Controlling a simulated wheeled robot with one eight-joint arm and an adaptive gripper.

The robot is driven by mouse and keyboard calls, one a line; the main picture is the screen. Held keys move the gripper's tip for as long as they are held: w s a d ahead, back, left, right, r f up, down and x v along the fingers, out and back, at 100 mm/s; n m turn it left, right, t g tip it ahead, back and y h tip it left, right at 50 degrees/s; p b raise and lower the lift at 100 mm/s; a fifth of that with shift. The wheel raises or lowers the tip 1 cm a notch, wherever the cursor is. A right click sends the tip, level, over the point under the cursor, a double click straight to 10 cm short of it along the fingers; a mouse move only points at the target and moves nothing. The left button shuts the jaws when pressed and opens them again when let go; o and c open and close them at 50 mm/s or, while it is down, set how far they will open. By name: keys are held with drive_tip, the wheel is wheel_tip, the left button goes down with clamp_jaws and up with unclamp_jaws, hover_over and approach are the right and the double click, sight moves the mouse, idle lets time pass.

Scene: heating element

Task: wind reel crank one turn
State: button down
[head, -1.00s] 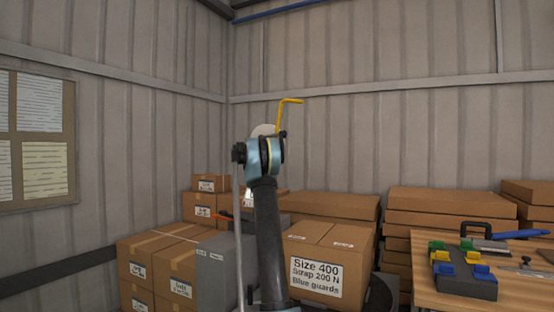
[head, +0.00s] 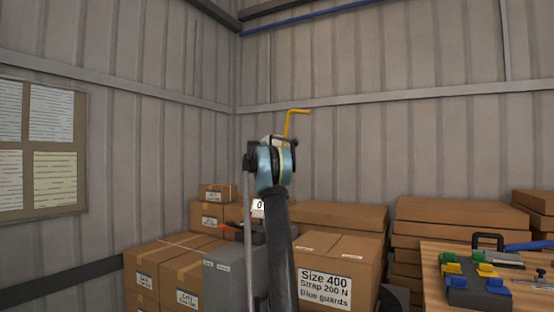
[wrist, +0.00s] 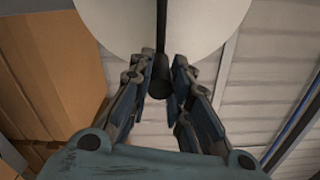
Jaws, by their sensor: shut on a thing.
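In the wrist view, a white disc (wrist: 125,25) fills the top, with a dark rod ending in a black cylindrical handle (wrist: 160,82) in front of it. My gripper (wrist: 164,72) has its two fingers on either side of this handle and is shut on it. In the head view my arm rises in the middle and hides the gripper's fingers. A small piece of white (head: 268,141) and a yellow bent rod (head: 295,122) show just behind and above my arm's top joint. Most of the reel is hidden there.
Cardboard boxes (head: 340,250) stand behind and beside my arm, with a grey box (head: 222,285) at left. A small sign reading 0 (head: 258,206) shows behind my arm. A wooden table (head: 525,297) with a coloured fixture (head: 474,285) is at right.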

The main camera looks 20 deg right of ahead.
drive_tip(key=shift+w+a, duration=0.15)
drive_tip(key=shift+a, duration=0.05)
drive_tip(key=c, duration=1.4)
unclamp_jaws()
drive_tip(key=shift+c, duration=0.2)
drive_tip(key=shift+s+a, duration=0.3)
drive_tip(key=shift+s, duration=0.05)
drive_tip(key=v, duration=1.1)
